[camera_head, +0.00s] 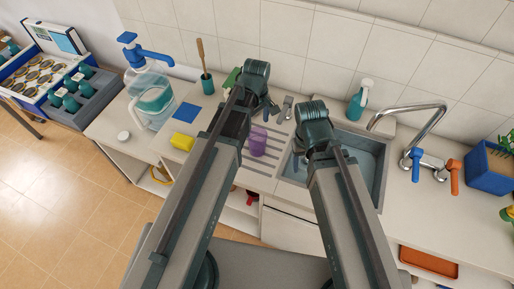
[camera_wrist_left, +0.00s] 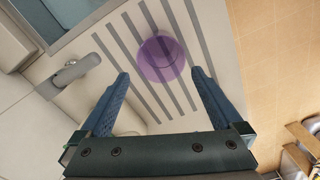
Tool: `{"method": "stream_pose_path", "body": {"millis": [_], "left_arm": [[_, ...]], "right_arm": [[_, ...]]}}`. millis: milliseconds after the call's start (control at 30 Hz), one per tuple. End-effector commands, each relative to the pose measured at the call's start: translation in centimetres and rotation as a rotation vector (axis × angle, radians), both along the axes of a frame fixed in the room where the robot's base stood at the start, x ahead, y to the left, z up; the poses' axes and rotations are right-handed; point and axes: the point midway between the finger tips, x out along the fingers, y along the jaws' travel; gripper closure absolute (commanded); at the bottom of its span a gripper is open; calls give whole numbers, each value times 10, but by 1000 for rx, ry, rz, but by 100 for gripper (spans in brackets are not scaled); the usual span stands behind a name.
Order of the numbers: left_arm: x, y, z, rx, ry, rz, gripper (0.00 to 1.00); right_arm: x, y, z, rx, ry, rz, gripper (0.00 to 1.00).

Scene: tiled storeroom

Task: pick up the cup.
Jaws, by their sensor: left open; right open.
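The purple cup (camera_head: 258,141) stands on the grooved draining board (camera_head: 262,172) left of the sink in the head view. In the left wrist view the cup (camera_wrist_left: 161,58) is seen from above, just ahead of and between the fingertips. My left gripper (camera_wrist_left: 160,73) is open and empty, with a finger towards each side of the cup; contact cannot be seen. In the head view my left gripper (camera_head: 257,122) is partly hidden by my arm. My right gripper (camera_head: 323,157) is open above the sink, mostly hidden by its arm.
The sink (camera_head: 376,168) lies right of the draining board, with a tap (camera_head: 440,112) beyond. A teal bottle (camera_head: 357,102) is behind the sink.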

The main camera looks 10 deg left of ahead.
Motion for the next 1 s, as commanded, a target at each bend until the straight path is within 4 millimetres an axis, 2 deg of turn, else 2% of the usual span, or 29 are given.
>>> {"method": "stream_pose_path", "body": {"millis": [33, 200, 633, 1000], "left_arm": [[0, 0, -15, 0, 0, 0, 0], [0, 0, -38, 0, 0, -1, 0], [-1, -1, -49, 0, 0, -1, 0], [-5, -4, -92, 0, 0, 0, 0]], "right_arm": [[0, 0, -15, 0, 0, 1, 38], [0, 0, -38, -1, 0, 2, 38], [0, 0, -49, 0, 0, 1, 38], [0, 0, -92, 0, 0, 0, 38]]}}
